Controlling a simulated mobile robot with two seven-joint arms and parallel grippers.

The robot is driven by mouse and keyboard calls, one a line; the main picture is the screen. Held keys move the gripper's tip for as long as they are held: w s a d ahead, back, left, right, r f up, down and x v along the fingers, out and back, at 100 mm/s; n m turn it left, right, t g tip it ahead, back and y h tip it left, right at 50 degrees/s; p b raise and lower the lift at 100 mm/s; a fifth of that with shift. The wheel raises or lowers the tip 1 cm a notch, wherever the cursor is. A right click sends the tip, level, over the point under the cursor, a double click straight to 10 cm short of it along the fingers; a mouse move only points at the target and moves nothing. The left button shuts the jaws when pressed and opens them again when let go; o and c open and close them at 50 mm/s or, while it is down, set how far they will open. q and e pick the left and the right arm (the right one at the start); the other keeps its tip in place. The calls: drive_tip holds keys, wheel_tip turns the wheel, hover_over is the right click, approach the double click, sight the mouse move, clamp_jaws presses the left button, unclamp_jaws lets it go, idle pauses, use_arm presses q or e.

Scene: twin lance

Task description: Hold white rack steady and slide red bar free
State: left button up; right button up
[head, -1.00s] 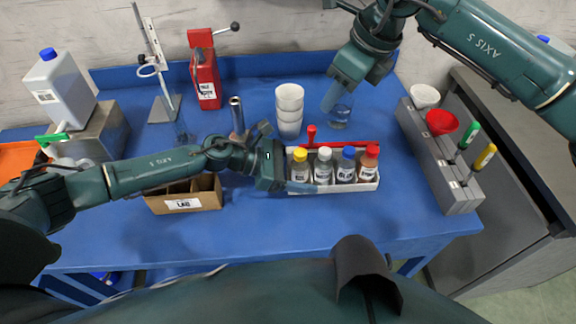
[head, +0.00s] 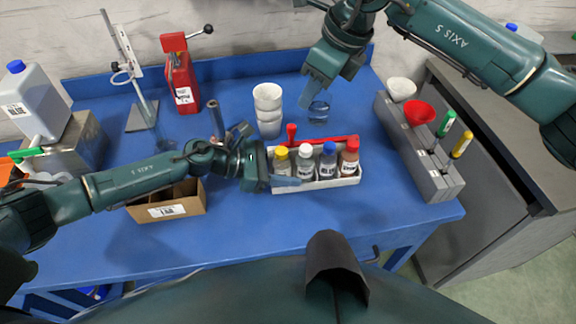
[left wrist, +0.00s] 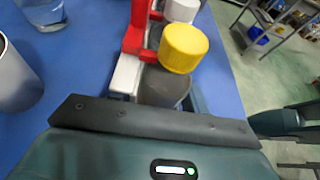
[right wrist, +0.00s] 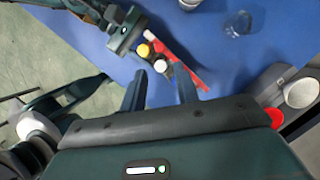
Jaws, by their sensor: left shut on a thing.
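The white rack (head: 322,185) stands on the blue table and holds several small bottles with yellow, white, blue and red caps. The red bar (head: 330,141), with an upright red knob (head: 291,132) at its left, runs along the rack's back side. My left gripper (head: 268,177) is shut on the rack's left end. The left wrist view shows the rack's white edge (left wrist: 126,76) and the red bar (left wrist: 135,40) close ahead. My right gripper (head: 311,92) is above the table behind the rack; its fingers (right wrist: 160,92) are apart and empty, with the red bar (right wrist: 190,66) beyond them.
A clear beaker (head: 318,113) stands below my right gripper. Stacked white cups (head: 268,110) stand behind the rack. A cardboard box (head: 168,208) is at left; a grey stand (head: 425,165) with funnels and tools is at right. The table front is clear.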

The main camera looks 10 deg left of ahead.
drive_tip(key=shift+s+a+f, duration=0.1)
drive_tip(key=shift+s+f, duration=0.1)
drive_tip(key=shift+f, duration=0.1)
drive_tip(key=shift+c, duration=0.8)
drive_tip(key=s+f+y, duration=0.1)
drive_tip(key=s+a+f+n+g+y, duration=0.1)
drive_tip(key=s+a+f+y, duration=0.1)
drive_tip(key=y, duration=0.1)
drive_tip(key=shift+f+n+g, duration=0.1)
drive_tip(key=shift+n+g, duration=0.2)
drive_tip(key=shift+g, duration=0.1)
drive_tip(key=c, duration=0.4)
drive_tip(key=y, duration=0.1)
drive_tip(key=s+f+y, duration=0.1)
drive_tip(key=y, duration=0.1)
drive_tip(key=s+y, duration=0.1)
drive_tip(key=shift+s+d+f+n+y, duration=0.15)
drive_tip(key=shift+d+f+n+y, duration=0.15)
drive_tip(key=shift+f, duration=0.1)
clamp_jaws()
drive_tip(key=s+d+f+m+t+y, duration=0.1)
drive_tip(key=d+f+m+t, duration=0.1)
drive_tip(key=d+t, duration=0.2)
drive_tip(key=d+f+m+t+y, duration=0.1)
drive_tip(key=d+f+m+t, duration=0.1)
drive_tip(key=d+t, duration=0.3)
drive_tip(key=d+f, duration=0.1)
drive_tip(key=d, duration=0.3)
drive_tip(key=shift+s+d+y, duration=0.25)
drive_tip(key=shift+s+y, duration=0.15)
